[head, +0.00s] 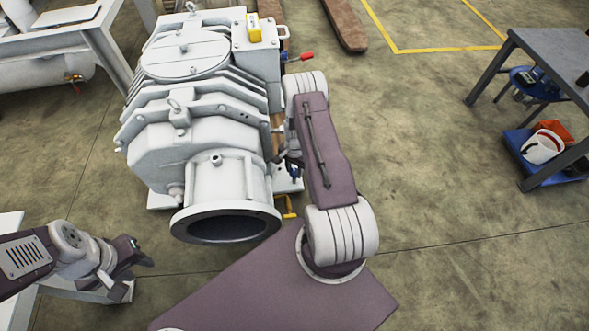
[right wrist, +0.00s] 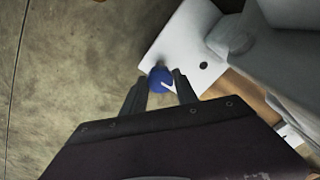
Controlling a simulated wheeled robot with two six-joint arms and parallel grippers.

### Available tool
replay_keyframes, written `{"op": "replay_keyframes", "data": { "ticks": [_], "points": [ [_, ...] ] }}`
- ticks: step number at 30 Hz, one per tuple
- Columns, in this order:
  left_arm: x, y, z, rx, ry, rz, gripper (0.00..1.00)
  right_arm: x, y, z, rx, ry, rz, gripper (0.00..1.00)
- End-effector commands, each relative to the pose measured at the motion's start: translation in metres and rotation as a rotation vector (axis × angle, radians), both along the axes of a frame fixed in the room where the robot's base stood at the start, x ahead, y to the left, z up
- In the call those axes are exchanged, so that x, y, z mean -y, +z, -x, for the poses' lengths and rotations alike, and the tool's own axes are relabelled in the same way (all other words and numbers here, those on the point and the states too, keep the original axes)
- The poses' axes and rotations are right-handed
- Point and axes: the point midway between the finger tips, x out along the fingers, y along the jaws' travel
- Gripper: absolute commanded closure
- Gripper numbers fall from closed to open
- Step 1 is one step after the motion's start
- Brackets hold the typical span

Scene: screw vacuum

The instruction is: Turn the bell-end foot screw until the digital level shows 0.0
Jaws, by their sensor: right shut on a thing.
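The large pale grey screw vacuum pump (head: 190,150) stands on the floor, its round open flange (head: 225,226) facing me. A small yellow device, which looks like the digital level (head: 254,27), sits on its far top end; its reading is too small to read. A blue-headed foot screw (right wrist: 160,79) stands at a pale foot plate (right wrist: 180,42) in the right wrist view. My right gripper (right wrist: 160,86) is shut on it, one finger on each side. In the head view my right arm largely hides that gripper. My left gripper (head: 136,272) is open and empty at lower left.
A red-handled lever (head: 300,57) sticks out from the pump's right side. A yellow bracket-like part (head: 289,207) is low beside the flange. The floor between is clear.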

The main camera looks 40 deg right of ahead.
Motion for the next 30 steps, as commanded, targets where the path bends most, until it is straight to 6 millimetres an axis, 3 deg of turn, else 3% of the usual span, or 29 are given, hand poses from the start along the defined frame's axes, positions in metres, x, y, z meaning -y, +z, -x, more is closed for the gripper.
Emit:
{"op": "replay_keyframes", "data": {
  "ticks": [15,30],
  "points": [
    [0.0,0.028,0.0,0.0,0.0,0.0,0.64,0.0,0.002,0.0,-0.001,0.439,-0.001,1.0],
    [0.0,0.04,0.0,0.0,0.0,0.0,0.64,0.0,0.001,0.001,-0.001,0.771,0.0,1.0]
  ]
}}
